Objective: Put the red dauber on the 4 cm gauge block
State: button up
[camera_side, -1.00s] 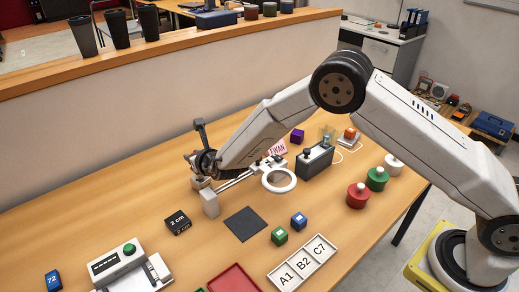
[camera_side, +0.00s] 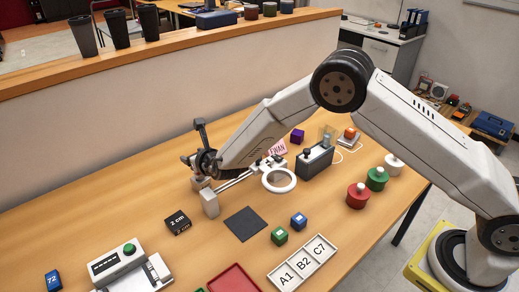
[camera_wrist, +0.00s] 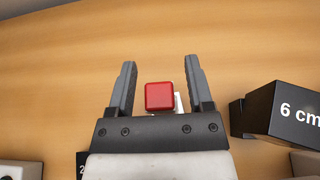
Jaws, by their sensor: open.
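A small red square-topped thing (camera_wrist: 160,96), which looks like the red dauber, stands between my jaws in the wrist view, with a bit of white showing beside it. My gripper (camera_wrist: 160,72) is open, with one finger on each side of it and gaps to both. A black block marked 6 cm (camera_wrist: 284,112) lies to the right of my gripper. In the side view a black block marked 2 cm (camera_side: 178,222) lies on the table. I cannot make out a block marked 4 cm. My arm hides part of the back of the table.
A magnifier ring (camera_side: 279,180) and a dark grey box (camera_side: 314,161) stand near my forearm. A dark mat (camera_side: 245,223), green cube (camera_side: 279,236) and blue cube (camera_side: 299,221) lie in front. A red knobbed pot (camera_side: 357,196) stands at right. A labelled tray (camera_side: 274,275) lies at front.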

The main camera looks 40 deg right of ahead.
jog(key=shift+v, duration=5.95)
jog(key=s+d+m+g+h, duration=0.2)
jog(key=d+m, duration=0.2)
jog(key=d, duration=0.1)
jog(key=s+d+m+g+h, duration=0.1)
jog(key=s+d+m+g, duration=0.1)
jog(key=d+m, duration=0.3)
jog(key=s+d+m+g+h, duration=0.2)
jog(key=s+d+m, duration=0.2)
jog(key=d, duration=0.1)
jog(key=shift+s+d+r+m+h, duration=0.1)
jog(key=shift+d+r+m+h, duration=0.15)
jog(key=shift+m+h, duration=0.05)
jog(key=s+d+m+g+y, duration=0.1)
jog(key=s+m+g+y, duration=0.1)
jog(key=s+m, duration=0.6)
jog(key=s+d+r+m+g+y, duration=0.1)
jog(key=s+d+m+g+y, duration=0.1)
jog(key=s+m, duration=0.6)
jog(key=m+g+y, duration=0.1)
jog(key=m, duration=0.5)
jog(key=shift+y, duration=0.3)
jog(key=shift+s, duration=0.1)
